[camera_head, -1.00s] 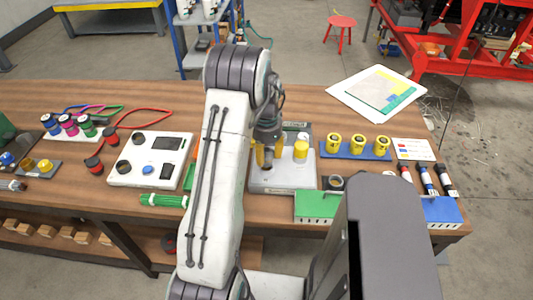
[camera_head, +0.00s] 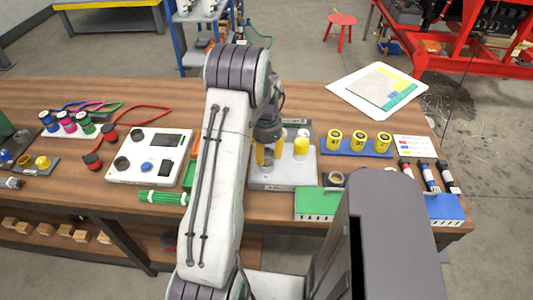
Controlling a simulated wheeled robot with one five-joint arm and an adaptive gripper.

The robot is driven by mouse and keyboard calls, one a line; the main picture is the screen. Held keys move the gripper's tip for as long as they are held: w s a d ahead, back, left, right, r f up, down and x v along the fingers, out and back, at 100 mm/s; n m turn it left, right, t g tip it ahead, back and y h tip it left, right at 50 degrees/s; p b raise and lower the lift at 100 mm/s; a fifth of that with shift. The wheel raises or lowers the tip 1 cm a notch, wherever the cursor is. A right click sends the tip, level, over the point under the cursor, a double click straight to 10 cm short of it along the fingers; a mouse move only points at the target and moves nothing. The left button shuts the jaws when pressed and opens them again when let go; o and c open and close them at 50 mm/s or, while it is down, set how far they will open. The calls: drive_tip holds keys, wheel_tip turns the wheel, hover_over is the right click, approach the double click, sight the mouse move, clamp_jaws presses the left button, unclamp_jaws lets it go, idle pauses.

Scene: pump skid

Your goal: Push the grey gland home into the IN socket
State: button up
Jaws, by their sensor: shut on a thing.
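My gripper (camera_head: 270,157) points down over the light grey block (camera_head: 284,182) at the middle of the bench. Its yellow fingers are closed around a small grey piece, which looks like the grey gland (camera_head: 270,153); my arm and the fingers hide most of it. The gland is at the left part of the block's top. I cannot tell how deep it sits, and the IN socket under it is hidden. A yellow capped cylinder (camera_head: 301,146) stands upright on the block, just right of my gripper and apart from it.
A blue tray (camera_head: 356,149) with several yellow cylinders stands to the right. A green box (camera_head: 318,203) and a dark ring (camera_head: 336,179) are in front right. A white panel box (camera_head: 149,156) and a green ribbed cylinder (camera_head: 163,198) lie left of my arm.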

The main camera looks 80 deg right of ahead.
drive_tip(key=shift+f+b, duration=0.4)
drive_tip(key=shift+f, duration=0.15)
drive_tip(key=o, duration=1.3)
drive_tip(key=shift+c, duration=0.2)
drive_tip(key=shift+r, duration=0.1)
wheel_tip(320, 180, up, 12)
drive_tip(key=shift+f, duration=0.1)
idle(0.4)
